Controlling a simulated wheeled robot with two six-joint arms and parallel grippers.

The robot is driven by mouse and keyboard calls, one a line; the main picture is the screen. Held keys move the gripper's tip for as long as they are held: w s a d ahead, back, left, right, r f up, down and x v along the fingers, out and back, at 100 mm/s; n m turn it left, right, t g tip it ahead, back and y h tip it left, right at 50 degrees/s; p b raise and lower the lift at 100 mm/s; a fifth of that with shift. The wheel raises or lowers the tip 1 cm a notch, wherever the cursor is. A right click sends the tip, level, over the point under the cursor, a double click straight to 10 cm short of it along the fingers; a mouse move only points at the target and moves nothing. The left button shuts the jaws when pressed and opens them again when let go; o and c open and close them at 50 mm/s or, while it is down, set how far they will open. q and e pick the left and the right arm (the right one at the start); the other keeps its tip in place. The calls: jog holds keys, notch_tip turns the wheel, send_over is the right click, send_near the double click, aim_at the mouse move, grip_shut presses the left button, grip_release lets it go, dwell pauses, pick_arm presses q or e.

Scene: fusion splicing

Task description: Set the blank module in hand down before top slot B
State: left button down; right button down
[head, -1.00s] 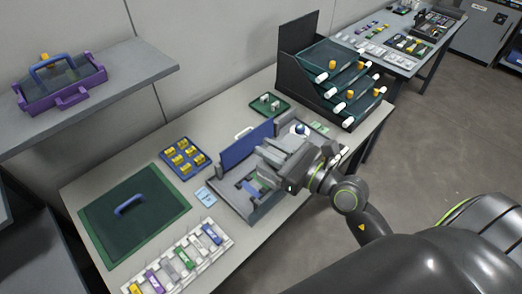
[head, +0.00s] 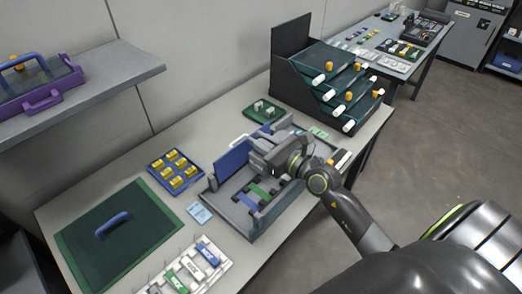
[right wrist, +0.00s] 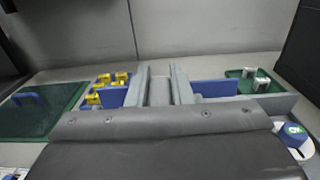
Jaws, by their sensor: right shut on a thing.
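My right gripper (head: 258,152) is over the back part of a grey fixture (head: 240,222) with an upright blue panel (head: 231,161). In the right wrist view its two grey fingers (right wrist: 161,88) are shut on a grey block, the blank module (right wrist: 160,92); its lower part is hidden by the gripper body. In the head view the gripper hides the module. Inside the fixture lie a blue piece (head: 248,203), a green piece and dark parts. I cannot tell which place is top slot B. My left gripper is not in view.
A blue tray of yellow pieces (head: 149,165), a green mat (head: 75,240) with a blue handle and a white rack of coloured modules (head: 222,266) lie to the left. A green tray (head: 250,113) stands behind. A dark tiered rack (head: 290,100) stands at the back right.

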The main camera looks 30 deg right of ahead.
jog(key=shift+f, duration=0.7)
jog(key=shift+f+b, duration=0.55)
jog(key=shift+f, duration=0.05)
jog(key=c, duration=1.3)
grip_release()
jog(key=shift+r, duration=0.2)
